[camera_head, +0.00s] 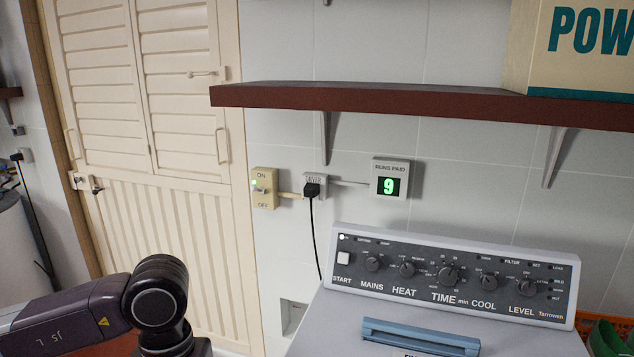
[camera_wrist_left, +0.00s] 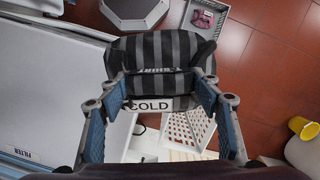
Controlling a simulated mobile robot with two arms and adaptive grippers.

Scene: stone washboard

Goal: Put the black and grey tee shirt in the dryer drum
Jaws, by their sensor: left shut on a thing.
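The black and grey striped tee shirt (camera_wrist_left: 160,65) hangs bunched in the left wrist view. My left gripper (camera_wrist_left: 160,93) is shut on it, with a fingertip at either side of the cloth. The head view shows my left arm low at the left, but not its gripper or the shirt. The dryer (camera_head: 440,290) stands at the lower right of the head view, where its control panel and top show. Its drum is hidden. A grey-white casing with a FILTER label (camera_wrist_left: 24,154) fills the left of the wrist view. My right gripper is not in view.
Below the shirt are a COLD label (camera_wrist_left: 152,106) and a white slotted crate (camera_wrist_left: 190,128). A white box with a pink item (camera_wrist_left: 202,18) and a yellow cup (camera_wrist_left: 302,128) lie farther out. A brown shelf (camera_head: 420,99) overhangs the dryer. Red tiled floor (camera_wrist_left: 262,75) shows at right.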

